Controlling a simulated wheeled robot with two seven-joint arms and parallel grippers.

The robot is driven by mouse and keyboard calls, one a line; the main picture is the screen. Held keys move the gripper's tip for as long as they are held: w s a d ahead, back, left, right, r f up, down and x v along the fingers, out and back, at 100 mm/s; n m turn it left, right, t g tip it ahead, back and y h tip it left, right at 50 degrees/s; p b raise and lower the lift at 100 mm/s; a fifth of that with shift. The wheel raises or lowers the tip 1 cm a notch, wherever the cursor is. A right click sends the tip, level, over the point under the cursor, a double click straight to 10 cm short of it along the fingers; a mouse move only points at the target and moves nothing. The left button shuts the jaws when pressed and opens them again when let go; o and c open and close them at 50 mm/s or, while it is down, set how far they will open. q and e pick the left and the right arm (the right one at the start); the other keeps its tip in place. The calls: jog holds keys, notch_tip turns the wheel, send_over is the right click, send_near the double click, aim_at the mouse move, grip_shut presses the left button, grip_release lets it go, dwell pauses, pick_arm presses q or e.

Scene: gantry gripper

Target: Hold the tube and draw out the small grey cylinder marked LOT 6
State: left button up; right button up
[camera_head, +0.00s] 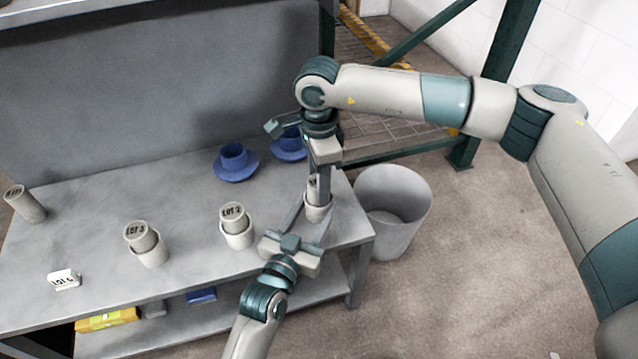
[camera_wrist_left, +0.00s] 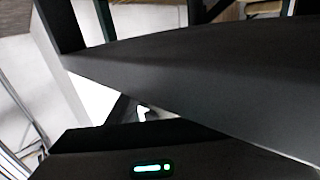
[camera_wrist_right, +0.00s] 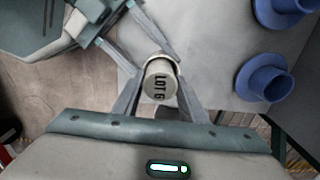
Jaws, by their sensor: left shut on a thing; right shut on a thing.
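The small grey cylinder (camera_wrist_right: 160,85) marked LOT 6 shows its lettered end in the right wrist view, between the fingers of my right gripper (camera_wrist_right: 163,98). In the head view my right gripper (camera_head: 318,182) points down from above and is shut on it. The pale tube (camera_head: 318,212) is around the cylinder's lower part near the table's right end. My left gripper (camera_head: 312,213) reaches in from below and is shut on the tube, one finger on each side. How far the cylinder sits in the tube is hidden by the fingers.
Tubes with cylinders LOT 2 (camera_head: 235,225) and LOT 3 (camera_head: 147,245) stand left on the table (camera_head: 100,200). A tilted cylinder (camera_head: 29,204) is at far left. A LOT 6 card (camera_head: 64,280) stands in front. Blue holders (camera_head: 236,163) are behind; a bin (camera_head: 395,215) is right.

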pick_arm(q)
jog(key=shift+f, duration=0.1)
pick_arm(e)
jog(key=shift+r, duration=1.1)
jog(key=shift+r, duration=1.4)
jog(key=shift+r, duration=0.2)
jog(key=shift+r, duration=1.3)
jog(key=shift+r, duration=0.1)
jog(key=shift+r, duration=1.4)
